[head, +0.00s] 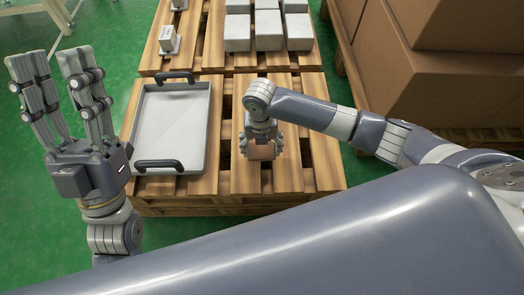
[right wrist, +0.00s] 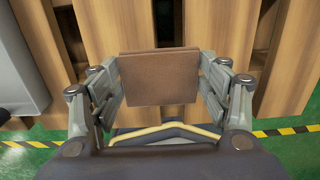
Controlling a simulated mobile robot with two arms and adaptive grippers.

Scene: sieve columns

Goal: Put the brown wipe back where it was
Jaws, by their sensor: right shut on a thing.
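The brown wipe (right wrist: 158,78) is a flat brown rectangular piece between the fingers of my right gripper (right wrist: 160,92) in the right wrist view. In the head view the wipe (head: 262,151) shows below the right gripper (head: 262,140), over the front part of the wooden pallet (head: 315,150). The right gripper is shut on the wipe. Whether the wipe touches the slats I cannot tell. My left gripper (head: 55,85) is at the left of the head view, fingers pointing up and spread apart, open and empty, away from the wipe.
A grey tray (head: 175,125) with two black handles lies on the pallet left of the right gripper. A small grey block (head: 169,40) and several larger grey blocks (head: 268,30) stand further back. Large brown boxes (head: 440,70) stand at the right. Slats right of the gripper are clear.

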